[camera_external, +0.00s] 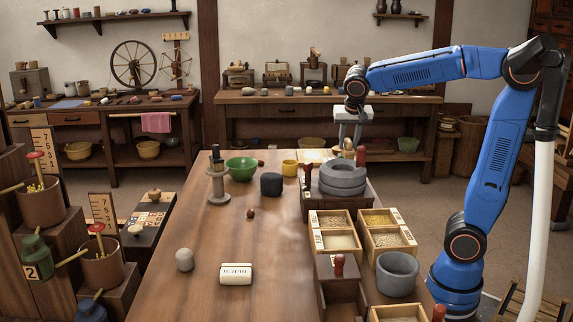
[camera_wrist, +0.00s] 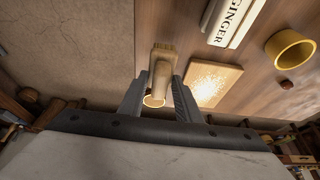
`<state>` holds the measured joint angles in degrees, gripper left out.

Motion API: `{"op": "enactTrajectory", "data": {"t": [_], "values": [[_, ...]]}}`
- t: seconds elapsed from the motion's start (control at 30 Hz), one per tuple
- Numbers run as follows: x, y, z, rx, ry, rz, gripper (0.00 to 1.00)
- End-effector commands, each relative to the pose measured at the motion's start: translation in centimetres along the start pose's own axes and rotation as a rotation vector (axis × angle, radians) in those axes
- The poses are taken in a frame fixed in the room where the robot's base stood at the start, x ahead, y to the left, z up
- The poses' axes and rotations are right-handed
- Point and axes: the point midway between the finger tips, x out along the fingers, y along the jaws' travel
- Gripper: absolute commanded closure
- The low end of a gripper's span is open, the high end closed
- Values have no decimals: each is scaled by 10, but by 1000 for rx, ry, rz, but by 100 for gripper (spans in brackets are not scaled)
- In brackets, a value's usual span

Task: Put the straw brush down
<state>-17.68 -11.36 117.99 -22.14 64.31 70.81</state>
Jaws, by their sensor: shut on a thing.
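My gripper (camera_external: 347,146) is above the far right part of the long wooden table, near the grey stacked quern stones (camera_external: 342,178). In the wrist view my gripper (camera_wrist: 161,82) is shut on the straw brush (camera_wrist: 160,66), which has a pale tan body and a bristly end pointing away from the wrist. A round, ring-like end shows between the fingers. The brush is hard to make out in the external view.
In the wrist view a board with pale powder (camera_wrist: 211,84), a yellow cup (camera_wrist: 290,49) and a block labelled GINGER (camera_wrist: 235,20) lie to the right. Compartment boxes (camera_external: 362,232) line the table's right side. The table's middle left (camera_external: 180,225) has bare room.

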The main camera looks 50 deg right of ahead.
Motion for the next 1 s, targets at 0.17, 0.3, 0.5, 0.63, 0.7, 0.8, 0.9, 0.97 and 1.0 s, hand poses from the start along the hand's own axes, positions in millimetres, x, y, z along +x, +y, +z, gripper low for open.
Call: {"op": "enactTrajectory", "data": {"t": [0.17,0.3,0.5,0.63,0.7,0.8,0.9,0.97,1.0], "values": [[14,0,6,-2,-1,1,92],[30,0,13,-1,-1,1,92],[34,0,14,-1,0,0,92],[35,0,14,-1,0,0,92],[36,0,15,-1,0,1,92],[37,0,15,-1,0,0,55],[37,0,15,-1,0,0,51],[37,0,15,0,0,0,51],[37,0,15,0,0,0,51]]}}
